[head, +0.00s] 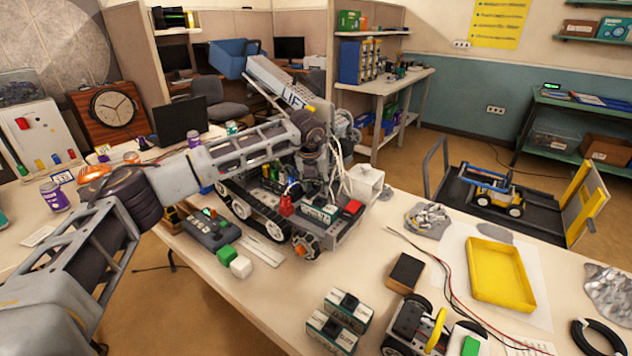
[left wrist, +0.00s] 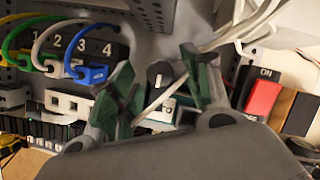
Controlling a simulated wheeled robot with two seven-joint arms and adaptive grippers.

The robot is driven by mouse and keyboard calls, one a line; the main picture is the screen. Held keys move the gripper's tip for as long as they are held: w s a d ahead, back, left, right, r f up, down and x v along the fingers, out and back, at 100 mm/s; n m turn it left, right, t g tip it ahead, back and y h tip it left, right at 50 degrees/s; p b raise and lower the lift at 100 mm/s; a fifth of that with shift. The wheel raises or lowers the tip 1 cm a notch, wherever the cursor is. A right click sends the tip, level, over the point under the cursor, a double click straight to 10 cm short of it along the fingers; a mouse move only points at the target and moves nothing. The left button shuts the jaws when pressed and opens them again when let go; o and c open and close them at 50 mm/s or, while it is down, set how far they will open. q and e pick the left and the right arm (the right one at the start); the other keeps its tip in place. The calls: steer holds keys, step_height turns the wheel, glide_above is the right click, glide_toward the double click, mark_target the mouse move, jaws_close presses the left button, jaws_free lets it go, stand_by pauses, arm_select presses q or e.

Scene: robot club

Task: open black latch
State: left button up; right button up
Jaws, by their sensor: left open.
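My left gripper (head: 318,188) is over the tracked robot vehicle (head: 268,208) on the table. In the left wrist view my left gripper (left wrist: 160,100) is open, with one finger on each side of a small black part with a white mark (left wrist: 160,75). This part may be the black latch; I cannot tell for certain, nor whether a finger touches it. In the head view the arm and gripper hide that spot. A green-and-white block (head: 320,212) sits on the vehicle below the gripper. My right gripper is not in view.
Numbered ports with coloured cables (left wrist: 75,55) are left of the fingers. A red switch (left wrist: 264,98) marked ON is to the right. Loose white wires (head: 338,150) hang near the gripper. Two green-and-white blocks (head: 345,312) and a yellow tray (head: 500,275) lie on the table.

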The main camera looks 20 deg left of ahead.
arm_select(q)
steer(key=c, duration=1)
steer(key=shift+c, duration=0.2)
